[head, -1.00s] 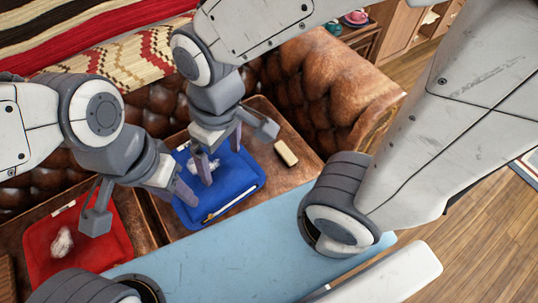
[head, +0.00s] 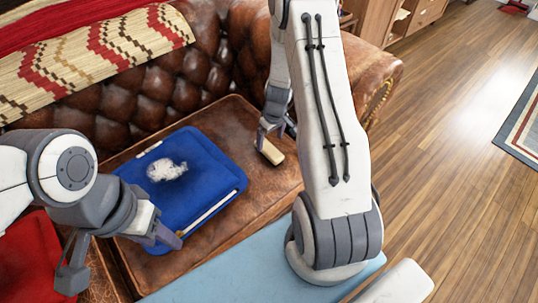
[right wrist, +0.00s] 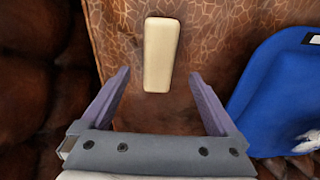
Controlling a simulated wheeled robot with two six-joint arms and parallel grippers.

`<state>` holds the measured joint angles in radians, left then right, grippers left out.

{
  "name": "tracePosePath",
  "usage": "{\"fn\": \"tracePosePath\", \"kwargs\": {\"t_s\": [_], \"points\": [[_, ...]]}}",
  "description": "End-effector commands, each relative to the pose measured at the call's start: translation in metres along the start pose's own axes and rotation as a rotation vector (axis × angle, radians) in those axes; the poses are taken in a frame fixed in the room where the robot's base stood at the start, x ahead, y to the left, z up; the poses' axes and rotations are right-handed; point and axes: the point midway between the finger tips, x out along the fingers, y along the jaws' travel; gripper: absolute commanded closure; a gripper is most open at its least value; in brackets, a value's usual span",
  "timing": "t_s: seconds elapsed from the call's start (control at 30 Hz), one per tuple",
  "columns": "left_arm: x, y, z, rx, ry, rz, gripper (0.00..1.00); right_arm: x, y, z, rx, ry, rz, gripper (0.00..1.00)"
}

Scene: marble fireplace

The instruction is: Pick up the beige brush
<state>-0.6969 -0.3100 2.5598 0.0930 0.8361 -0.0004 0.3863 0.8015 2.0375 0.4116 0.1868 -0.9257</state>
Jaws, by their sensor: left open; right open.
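The beige brush (head: 270,152) is a small block lying on the brown leather sofa seat, to the right of the blue cloth. In the right wrist view the brush (right wrist: 161,54) lies ahead of my right gripper, roughly centred between its fingers and just beyond their tips. My right gripper (right wrist: 157,76) is open and empty. In the head view my right gripper (head: 272,130) is close by the brush, partly hidden behind my arm.
A blue folded cloth (head: 205,160) with a white fluffy clump (head: 166,170) on it lies on the seat. A red cloth (head: 30,255) is at the left. The sofa's tufted back (head: 130,90) and armrest (head: 370,70) border the seat. A light blue surface (head: 230,275) is in front.

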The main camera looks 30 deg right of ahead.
Motion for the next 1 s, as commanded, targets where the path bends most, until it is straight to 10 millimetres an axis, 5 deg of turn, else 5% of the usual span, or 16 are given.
{"fn": "tracePosePath", "kwargs": {"t_s": [0.5, 0.8, 0.87, 1.0], "points": [[0.024, -0.002, 0.001, 0.000, 0.000, 0.000, 0.53, 0.061, 0.002, 0.001, 0.001, -0.002, -0.001, 0.05], [0.024, -0.002, 0.001, 0.000, 0.000, 0.000, 0.53, 0.064, 0.002, 0.000, -0.001, -0.001, 0.000, 0.05], [0.024, -0.002, 0.001, 0.000, 0.000, 0.000, 0.53, 0.064, 0.002, 0.000, 0.000, -0.001, 0.000, 0.24], [0.024, -0.002, 0.001, 0.000, 0.000, 0.000, 0.53, 0.064, 0.002, 0.000, 0.000, -0.001, 0.000, 0.78]]}}
